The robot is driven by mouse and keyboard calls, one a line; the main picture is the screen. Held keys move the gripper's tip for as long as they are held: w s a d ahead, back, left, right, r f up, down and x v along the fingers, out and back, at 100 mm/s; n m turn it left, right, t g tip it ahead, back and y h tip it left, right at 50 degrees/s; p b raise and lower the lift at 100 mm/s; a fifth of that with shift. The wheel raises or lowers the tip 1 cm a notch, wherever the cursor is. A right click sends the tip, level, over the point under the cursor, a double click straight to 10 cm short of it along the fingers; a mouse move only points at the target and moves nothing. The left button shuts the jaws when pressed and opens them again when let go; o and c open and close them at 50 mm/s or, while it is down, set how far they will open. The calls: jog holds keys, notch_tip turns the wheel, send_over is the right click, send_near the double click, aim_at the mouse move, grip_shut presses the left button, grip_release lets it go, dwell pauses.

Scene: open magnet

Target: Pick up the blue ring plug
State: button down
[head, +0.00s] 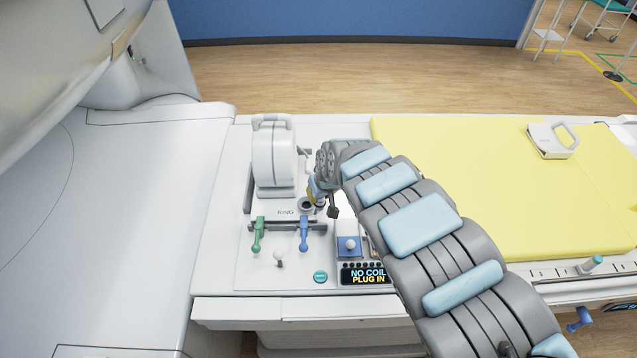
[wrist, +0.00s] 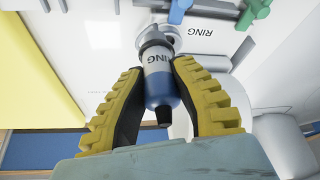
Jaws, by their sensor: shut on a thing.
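The blue ring plug (wrist: 161,88) is a cylinder with a blue body, a white band lettered RING and a dark end towards the wrist camera. My gripper (wrist: 158,72) is shut on it, with one yellow-padded finger on each side. The plug's far end meets or overlaps a grey round socket (wrist: 162,36) beside the RING label; I cannot tell if it is seated or just above. In the head view my gripper (head: 316,192) is over the panel by the socket (head: 305,204), and mostly hides the plug.
A white ring-shaped coil (head: 273,158) stands behind the socket. A green lever (head: 258,236) and a blue lever (head: 304,234) are in front. A display (head: 363,276) reads NO COIL PLUG IN. The yellow pad (head: 470,185) lies right, bearing a white handled object (head: 550,140).

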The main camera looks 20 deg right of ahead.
aim_at(323, 203)
jog(key=shift+s+r+p, duration=0.4)
jog(key=shift+r+p, duration=0.05)
jog(key=shift+p, duration=0.5)
jog(key=shift+s+d+r+p, duration=0.1)
jog(key=shift+s+r+p, duration=0.1)
jog(key=shift+s+p, duration=0.35)
jog(key=shift+s+d+r+p, duration=0.1)
jog(key=shift+s+r+p, duration=0.1)
jog(key=shift+s+p, duration=0.3)
jog(key=shift+s+a+r+p, duration=0.1)
jog(key=shift+s+r+p, duration=0.2)
jog(key=shift+p, duration=0.6)
jog(key=shift+s+p, duration=0.75)
jog(key=shift+p, duration=0.35)
jog(key=shift+f, duration=0.1)
